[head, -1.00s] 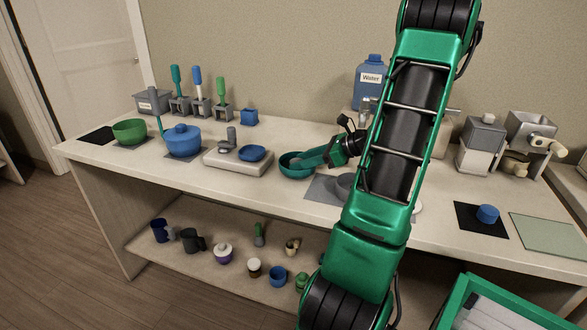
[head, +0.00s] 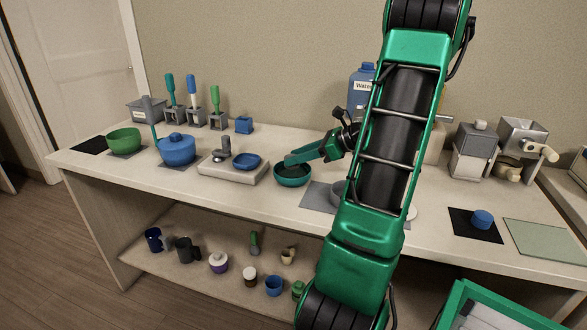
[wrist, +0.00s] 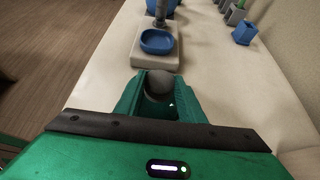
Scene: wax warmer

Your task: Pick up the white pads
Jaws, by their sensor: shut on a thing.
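My gripper (head: 296,161) is just above the teal bowl (head: 291,177) on the worktop. In the wrist view this thing sits between the two green fingers. Its lower part is hidden by the fingers, and I cannot tell how many pads there are. In the head view the gripper hides it, and the bowl's visible inside looks dark.
A scale (head: 232,170) with a blue dish (head: 247,161) stands left of the bowl. A blue lidded pot (head: 177,150) is farther left. A grey mat (head: 320,196) lies to the right, partly behind my arm. A green-rimmed crate (head: 455,300) is at lower right.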

